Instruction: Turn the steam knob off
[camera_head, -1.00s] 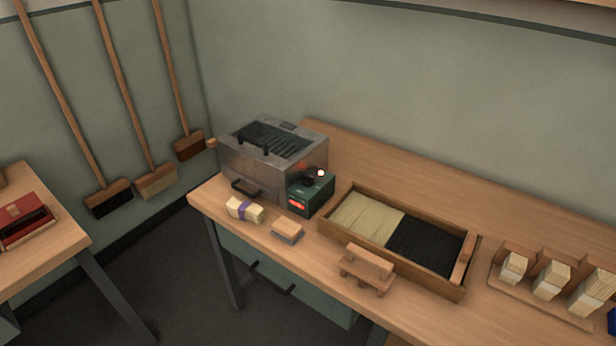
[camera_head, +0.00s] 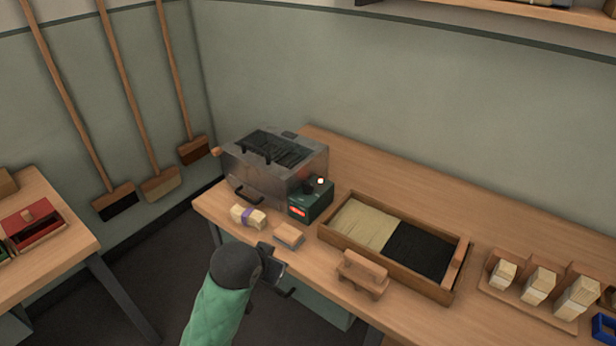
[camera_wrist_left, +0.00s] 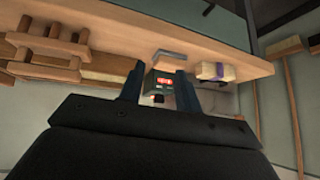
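The steam box (camera_head: 255,180) is a grey metal case with a dark slatted top at the bench's left end. A small dark green control box (camera_head: 310,202) stands against its right side, with a lit red display on its front. A black knob (camera_head: 309,186) sits on top, beside a glowing light (camera_head: 320,181). My left gripper (camera_head: 276,268) is at the bench's front edge, short of the control box and touching nothing visible. In the left wrist view its fingers (camera_wrist_left: 157,88) are apart and empty, with the control box (camera_wrist_left: 163,80) showing between them. My right gripper is out of view.
A banded bristle bundle (camera_head: 248,217), a small block (camera_head: 289,236) and a wooden stand (camera_head: 362,274) lie along the front edge. A wooden tray (camera_head: 455,268) with pale and black bristles is right of the control box. Bristle blocks (camera_head: 538,285) stand at far right.

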